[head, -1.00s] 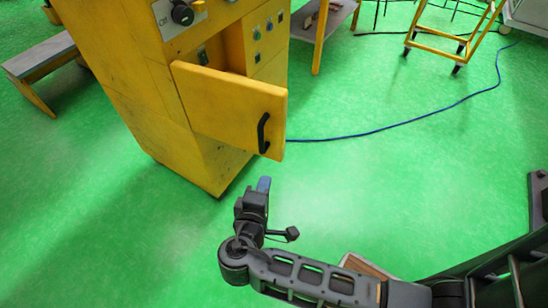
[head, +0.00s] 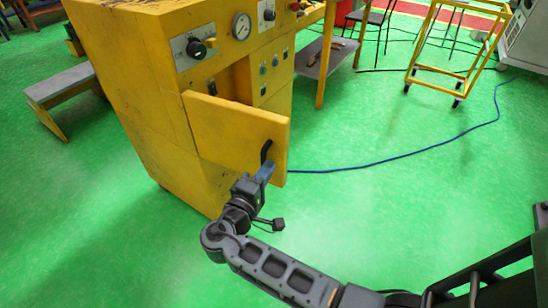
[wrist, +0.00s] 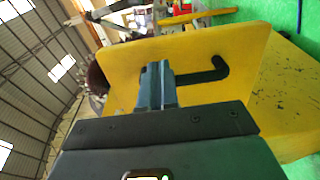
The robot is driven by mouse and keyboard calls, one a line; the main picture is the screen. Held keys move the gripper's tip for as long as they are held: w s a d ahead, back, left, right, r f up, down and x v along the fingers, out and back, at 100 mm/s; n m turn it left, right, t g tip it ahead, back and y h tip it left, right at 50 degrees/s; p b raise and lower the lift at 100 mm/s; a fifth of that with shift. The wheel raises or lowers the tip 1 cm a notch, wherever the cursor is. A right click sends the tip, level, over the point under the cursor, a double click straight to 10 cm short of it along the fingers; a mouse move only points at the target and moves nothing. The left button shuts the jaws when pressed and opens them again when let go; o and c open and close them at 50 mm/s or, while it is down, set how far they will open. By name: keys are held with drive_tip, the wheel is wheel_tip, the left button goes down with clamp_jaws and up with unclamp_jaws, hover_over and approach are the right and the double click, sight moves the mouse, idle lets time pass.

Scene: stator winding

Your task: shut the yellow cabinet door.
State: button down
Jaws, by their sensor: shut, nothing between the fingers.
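The yellow cabinet door (head: 225,132) stands open, swung out from the front of the yellow cabinet (head: 135,75). Its black handle (head: 266,152) is near the door's free edge. My gripper (head: 265,171) is shut, with its blue fingertips at the lower part of the handle. In the wrist view the door (wrist: 225,50) fills the middle, and the bent black handle (wrist: 208,74) runs to the right from behind the fingers (wrist: 158,72). The fingers hide one end of the handle. I cannot tell whether they touch the handle or the door.
Knobs and a gauge (head: 241,27) sit on the cabinet's upper panel. A grey-topped bench (head: 62,85) stands at the left. A yellow wheeled frame (head: 450,60) is at the back right.

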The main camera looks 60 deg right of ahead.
sight(280, 152)
drive_tip(key=d, duration=0.4)
drive_tip(key=shift+w+d, duration=0.15)
drive_tip(key=shift+w, duration=0.2)
drive_tip(key=shift+d, duration=0.15)
